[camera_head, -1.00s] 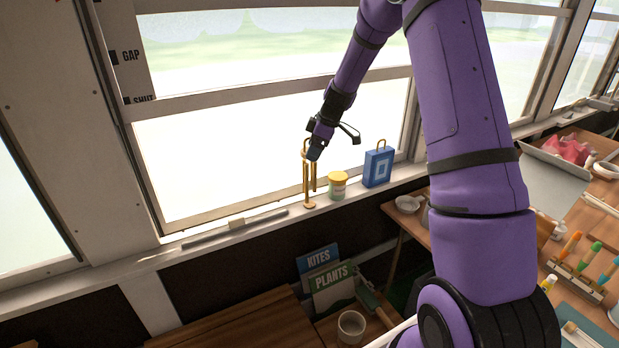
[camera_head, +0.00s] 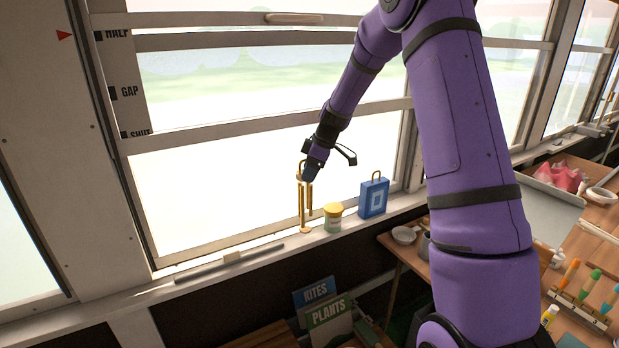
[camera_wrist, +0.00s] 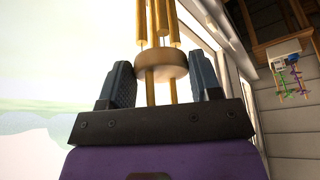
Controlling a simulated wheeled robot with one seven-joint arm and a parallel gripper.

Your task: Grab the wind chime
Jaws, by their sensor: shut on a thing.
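The wind chime (camera_head: 301,208) is gold, with long thin tubes and a small round base, and is upright at the windowsill beside a yellow-lidded jar. My gripper (camera_head: 308,178) is at its upper part, pointing down. In the wrist view, my gripper (camera_wrist: 161,80) has a dark finger on each side of the chime's round disc (camera_wrist: 161,65), shut on it. Gold tubes show on both sides of the disc. Whether the chime's lower end touches the sill is hard to tell.
The yellow-lidded jar (camera_head: 333,217) stands close to the right of the chime, with a blue box (camera_head: 373,198) beyond it. The window glass is close behind. The sill (camera_head: 215,272) has a grey bar to the left. A cluttered table (camera_head: 410,250) is at the right.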

